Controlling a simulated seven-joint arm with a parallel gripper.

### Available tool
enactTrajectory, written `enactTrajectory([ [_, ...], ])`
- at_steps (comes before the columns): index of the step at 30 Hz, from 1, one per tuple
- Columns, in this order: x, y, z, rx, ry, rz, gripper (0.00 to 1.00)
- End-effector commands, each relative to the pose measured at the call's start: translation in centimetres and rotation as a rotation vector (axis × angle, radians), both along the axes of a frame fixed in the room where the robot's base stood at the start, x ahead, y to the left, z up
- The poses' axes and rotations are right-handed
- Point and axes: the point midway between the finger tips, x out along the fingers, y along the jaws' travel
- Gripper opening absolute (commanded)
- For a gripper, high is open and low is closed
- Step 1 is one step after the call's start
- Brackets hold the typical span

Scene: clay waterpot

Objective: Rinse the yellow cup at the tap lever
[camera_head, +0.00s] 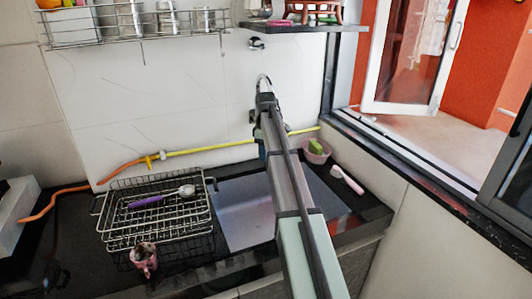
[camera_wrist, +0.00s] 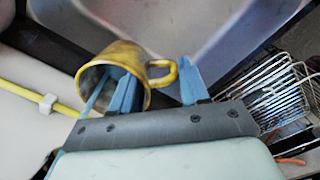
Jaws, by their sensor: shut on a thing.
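The yellow cup (camera_wrist: 121,56) is in the wrist view, tilted, with its open mouth partly toward the camera and its handle to the right. My gripper (camera_wrist: 158,72) is shut on it, with one blue finger across the cup's mouth and the other just past the handle. The exact contact is hard to see. In the head view my arm hides the cup and most of the gripper. A curved metal tap (camera_head: 264,80) shows at the wall beyond the arm's end. I cannot tell its lever apart.
The sink basin (camera_head: 240,215) lies left of my arm, and it also fills the top of the wrist view (camera_wrist: 190,22). A pink bowl (camera_head: 316,152) with a sponge and a pale brush (camera_head: 347,180) lie right. A yellow hose (camera_head: 215,146) runs behind.

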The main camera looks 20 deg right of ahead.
Motion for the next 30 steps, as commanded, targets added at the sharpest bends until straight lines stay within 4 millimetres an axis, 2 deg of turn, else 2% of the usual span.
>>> enactTrajectory([
  [18,-0.3,-1.1,0.0,0.0,0.0,0.0,0.0],
  [30,-0.2,-0.9,0.0,0.0,0.0,0.0,0.0],
])
